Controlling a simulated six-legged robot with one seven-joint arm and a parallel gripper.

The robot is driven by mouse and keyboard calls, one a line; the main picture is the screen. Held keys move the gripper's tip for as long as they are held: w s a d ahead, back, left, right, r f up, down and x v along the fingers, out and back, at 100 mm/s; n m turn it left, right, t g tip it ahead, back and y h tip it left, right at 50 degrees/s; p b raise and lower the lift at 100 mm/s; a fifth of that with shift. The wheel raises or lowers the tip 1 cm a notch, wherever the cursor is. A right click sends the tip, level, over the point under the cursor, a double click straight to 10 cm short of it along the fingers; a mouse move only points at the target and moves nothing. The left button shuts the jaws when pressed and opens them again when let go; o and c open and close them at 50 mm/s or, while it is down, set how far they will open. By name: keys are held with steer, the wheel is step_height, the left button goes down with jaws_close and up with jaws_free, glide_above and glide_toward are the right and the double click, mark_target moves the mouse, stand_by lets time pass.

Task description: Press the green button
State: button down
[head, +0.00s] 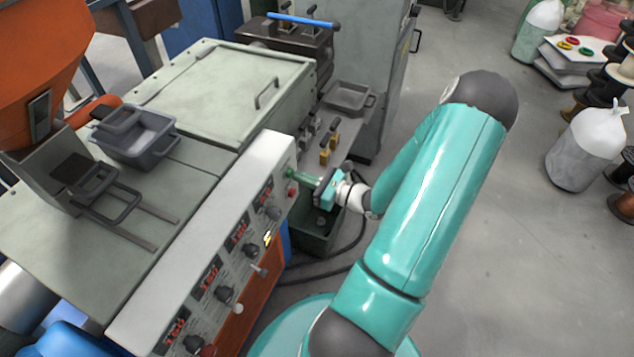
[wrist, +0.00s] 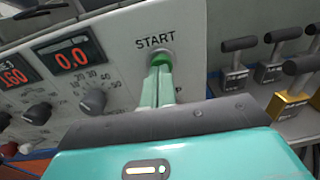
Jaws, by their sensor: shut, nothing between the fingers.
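The green button (wrist: 161,57) sits in a round metal ring under the word START on the pale control panel (wrist: 120,50). In the wrist view my gripper (wrist: 163,72) is shut and empty, with its fingertips at the button and covering its lower part. Whether the tips touch it or the button is pushed in, I cannot tell. In the head view my gripper (head: 297,173) reaches from the right to the upper end of the panel. A red button (head: 292,192) shows just below the fingers there.
Dark knobs (wrist: 93,101) and red number displays (wrist: 72,58) line the panel left of my gripper. Several levers with dark handles (wrist: 238,45) stand to the right. A dark green bin (head: 318,235) lies beneath my gripper. Open floor (head: 480,220) is on the right.

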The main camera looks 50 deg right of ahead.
steer(key=shift+w, duration=0.2)
steer(key=shift+a, duration=0.1)
